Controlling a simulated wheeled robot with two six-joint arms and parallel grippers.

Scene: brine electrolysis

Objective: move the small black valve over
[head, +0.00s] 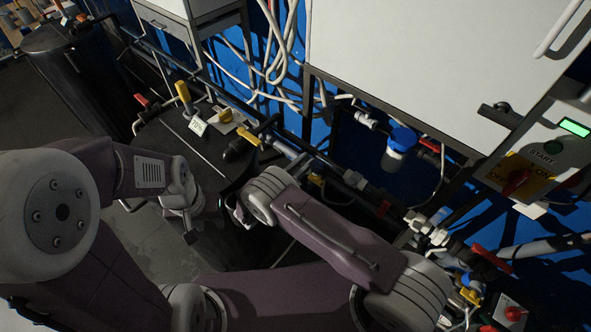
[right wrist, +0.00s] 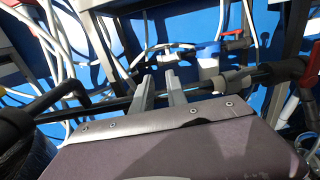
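A small black valve body (head: 238,149) with a yellow lever sits on the pipe at the right edge of the black tank lid; I cannot tell for certain that it is the valve named. My left gripper (head: 188,222) hangs in front of the tank, apart from that valve; its fingers are too small and dark to read. My right gripper (head: 238,214) is below the valve in the head view, partly hidden by its own wrist. In the right wrist view its two fingers (right wrist: 158,92) stand apart with nothing seen between them, in front of a dark pipe.
Another black tank (head: 75,75) stands at upper left. White cabinets, loose white hoses and a blue-topped filter (head: 402,140) crowd the blue wall. A control panel (head: 540,150) is at right.

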